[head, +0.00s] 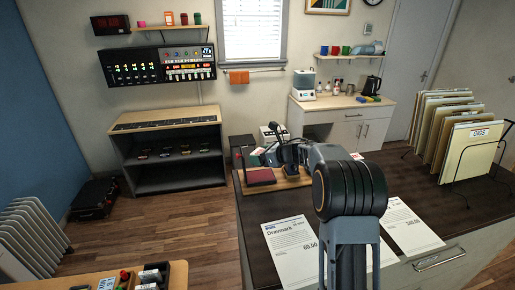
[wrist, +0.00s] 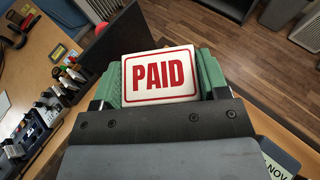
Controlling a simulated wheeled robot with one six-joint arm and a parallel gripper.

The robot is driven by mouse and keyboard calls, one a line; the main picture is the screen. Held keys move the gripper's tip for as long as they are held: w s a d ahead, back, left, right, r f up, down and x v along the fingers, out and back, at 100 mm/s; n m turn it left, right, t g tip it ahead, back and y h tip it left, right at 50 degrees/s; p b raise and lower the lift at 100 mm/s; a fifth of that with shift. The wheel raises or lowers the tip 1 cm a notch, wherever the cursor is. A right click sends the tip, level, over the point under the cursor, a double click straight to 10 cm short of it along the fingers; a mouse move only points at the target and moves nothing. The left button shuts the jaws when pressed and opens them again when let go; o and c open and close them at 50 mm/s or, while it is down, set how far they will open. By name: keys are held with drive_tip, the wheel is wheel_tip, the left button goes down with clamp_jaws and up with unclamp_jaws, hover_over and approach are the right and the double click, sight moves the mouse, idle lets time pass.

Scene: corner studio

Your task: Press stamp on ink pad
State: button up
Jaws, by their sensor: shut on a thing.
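My gripper (wrist: 160,78) is shut on the stamp, whose white top label (wrist: 160,75) reads PAID in red. The label lies between the two green finger pads in the wrist view. In the head view a small white piece of the stamp (head: 257,151) shows at the end of my arm, above the wooden tray. The ink pad (head: 260,176), dark red, lies on the tray just below and in front, with a dark upright lid behind it. A gap seems to show between stamp and pad. The stamp's underside is hidden, and the pad's face is not clear in the wrist view.
The wooden tray (head: 292,183) sits on the dark counter (head: 262,205). A label reading NOV (wrist: 276,166) shows at lower right in the wrist view. Printed sheets (head: 291,250) lie at the counter's front. A file rack (head: 470,150) stands at right.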

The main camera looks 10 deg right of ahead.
sight(260, 176)
drive_tip(key=shift+w+f, duration=0.15)
drive_tip(key=shift+w, duration=0.15)
drive_tip(key=shift+f+b, duration=1.85)
drive_tip(key=shift+f, duration=1)
drive_tip(key=shift+f+b, duration=0.3)
drive_tip(key=shift+b, duration=0.15)
drive_tip(key=shift+s+f+b, duration=0.1)
drive_tip(key=shift+f+b, duration=0.2)
drive_tip(key=shift+b, duration=0.05)
drive_tip(key=shift+r+p, duration=2.1)
drive_tip(key=shift+r, duration=1.75)
